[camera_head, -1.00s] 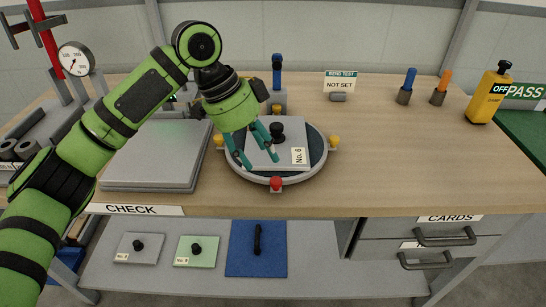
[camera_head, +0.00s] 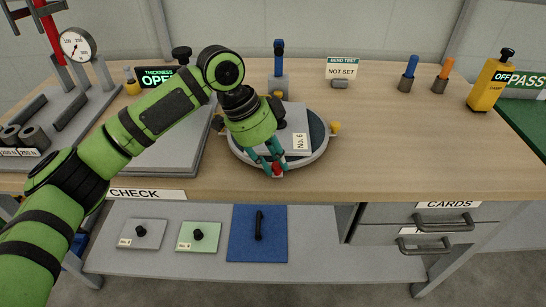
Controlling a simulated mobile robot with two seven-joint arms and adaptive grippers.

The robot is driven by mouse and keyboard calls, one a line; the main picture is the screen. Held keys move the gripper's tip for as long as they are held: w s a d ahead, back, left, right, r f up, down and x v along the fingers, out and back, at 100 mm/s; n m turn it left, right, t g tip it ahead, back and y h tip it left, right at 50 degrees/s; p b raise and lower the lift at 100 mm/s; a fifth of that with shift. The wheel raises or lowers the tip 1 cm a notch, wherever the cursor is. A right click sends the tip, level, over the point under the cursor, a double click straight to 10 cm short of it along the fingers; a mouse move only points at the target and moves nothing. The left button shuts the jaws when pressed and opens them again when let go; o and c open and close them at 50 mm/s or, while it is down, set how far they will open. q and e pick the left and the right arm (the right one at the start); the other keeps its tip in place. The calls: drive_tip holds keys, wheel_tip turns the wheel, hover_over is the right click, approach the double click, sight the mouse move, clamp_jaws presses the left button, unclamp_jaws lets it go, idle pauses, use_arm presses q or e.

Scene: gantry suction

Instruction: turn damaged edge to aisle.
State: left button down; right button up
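A round grey turntable (camera_head: 318,155) with a dark top sits on the bench. A pale square plate (camera_head: 297,118) labelled "No. 6" lies on it, partly covered by my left gripper. The turntable has a red knob (camera_head: 277,171) at its front edge and a yellow knob (camera_head: 335,127) at its right. My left gripper (camera_head: 273,164) points down at the front of the turntable, its teal fingertips close together at the red knob. I cannot tell whether they grip it. No damaged edge can be made out on the plate. My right gripper is out of view.
A grey slab (camera_head: 160,165) lies left of the turntable behind my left arm. A blue-topped post (camera_head: 278,62) stands behind the turntable. A "NOT SET" sign (camera_head: 341,69) and a yellow device (camera_head: 487,86) stand farther right. The bench right of the turntable is clear.

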use_arm(q)
drive_tip(key=c, duration=1.1)
unclamp_jaws()
drive_tip(key=shift+o, duration=0.2)
drive_tip(key=v, duration=1.2)
